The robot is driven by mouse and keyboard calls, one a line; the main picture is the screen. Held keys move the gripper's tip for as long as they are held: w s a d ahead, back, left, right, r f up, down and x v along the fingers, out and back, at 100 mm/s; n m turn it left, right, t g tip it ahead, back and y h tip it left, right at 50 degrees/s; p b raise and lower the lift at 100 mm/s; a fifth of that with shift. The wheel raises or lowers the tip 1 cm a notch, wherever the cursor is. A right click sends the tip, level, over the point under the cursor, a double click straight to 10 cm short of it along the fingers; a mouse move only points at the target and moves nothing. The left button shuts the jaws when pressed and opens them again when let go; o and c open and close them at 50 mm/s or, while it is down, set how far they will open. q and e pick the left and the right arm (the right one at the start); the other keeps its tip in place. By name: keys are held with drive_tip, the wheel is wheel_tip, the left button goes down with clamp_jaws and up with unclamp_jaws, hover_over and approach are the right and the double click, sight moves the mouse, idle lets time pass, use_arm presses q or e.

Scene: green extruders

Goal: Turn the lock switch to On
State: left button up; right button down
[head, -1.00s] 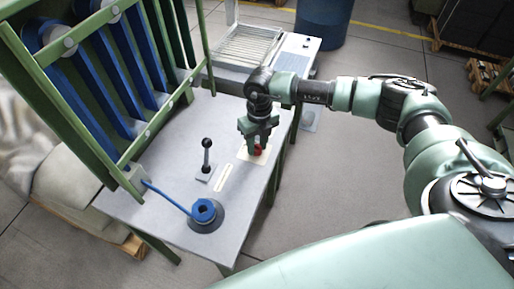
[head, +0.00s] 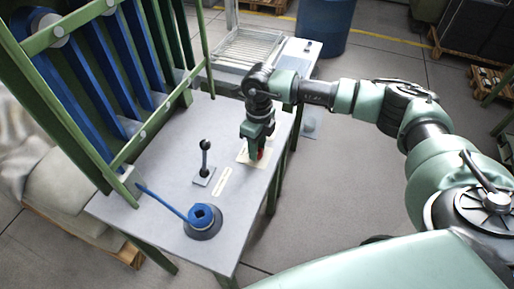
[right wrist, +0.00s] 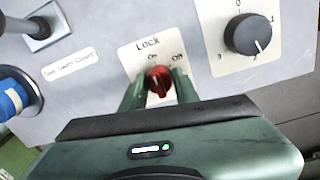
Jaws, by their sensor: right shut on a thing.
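The lock switch is a red knob (right wrist: 159,79) on a cream plate (right wrist: 131,60) marked "Lock", with "On" at the upper left and "Off" at the upper right in the right wrist view. My right gripper (right wrist: 160,90) is shut on the knob, one finger on each side. I cannot clearly tell which mark the knob points to. In the head view my right gripper (head: 256,154) points down onto the grey table, and only a bit of the red knob (head: 260,154) shows. My left gripper is not in view.
A black lever (head: 205,159) stands left of the switch. A blue-handled round fitting (head: 203,217) is nearer me. A black numbered dial (right wrist: 249,35) is beside the lock plate. A green frame with blue bars (head: 75,100) rises at the table's left.

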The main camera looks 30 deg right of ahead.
drive_tip(key=c, duration=1.1)
unclamp_jaws()
drive_tip(key=shift+o, duration=0.2)
wheel_tip(320, 180, up, 8)
drive_tip(key=shift+w+d+f+b, duration=0.1)
drive_tip(key=shift+d+b, duration=0.05)
drive_tip(key=shift+b, duration=0.35)
